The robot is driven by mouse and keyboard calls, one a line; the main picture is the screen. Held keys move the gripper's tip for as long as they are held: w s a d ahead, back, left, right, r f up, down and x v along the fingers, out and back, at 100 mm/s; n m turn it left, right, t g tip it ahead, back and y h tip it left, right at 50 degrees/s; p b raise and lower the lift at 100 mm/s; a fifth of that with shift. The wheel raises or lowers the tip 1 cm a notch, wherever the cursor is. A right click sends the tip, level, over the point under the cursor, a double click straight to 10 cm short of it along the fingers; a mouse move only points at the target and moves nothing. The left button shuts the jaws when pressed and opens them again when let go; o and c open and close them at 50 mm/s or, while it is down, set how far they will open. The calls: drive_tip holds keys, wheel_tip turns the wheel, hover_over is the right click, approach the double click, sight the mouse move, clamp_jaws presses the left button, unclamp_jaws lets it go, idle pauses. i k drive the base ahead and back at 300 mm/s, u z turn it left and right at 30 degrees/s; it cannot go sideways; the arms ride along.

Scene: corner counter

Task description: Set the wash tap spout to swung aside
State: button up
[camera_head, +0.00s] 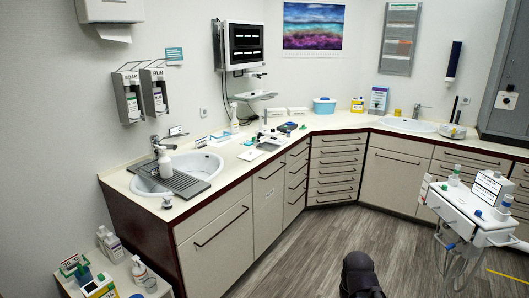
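Two taps stand on the corner counter, and I cannot tell which one is called the wash tap. One tap (157,141) is at the back of the left sink (206,166), near a white bottle. The other tap (416,111) is at the back of the right round basin (399,124), farther away. Both are small in view, and the exact direction of each spout is hard to tell. A dark rounded part of my own arm shows at the bottom centre, far from both taps. My gripper's fingers do not show.
A ribbed grey drainer (190,184) lies across the left sink. A low table (115,275) with bottles is at lower left. A white cart (478,205) stands at right. The middle floor (310,240) is clear.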

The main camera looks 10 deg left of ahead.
sight(173, 147)
drive_tip(key=u, duration=0.25)
drive_tip(key=i, duration=0.9)
drive_tip(key=u, duration=0.65)
drive_tip(key=i, duration=1.15)
drive_tip(key=u, duration=0.45)
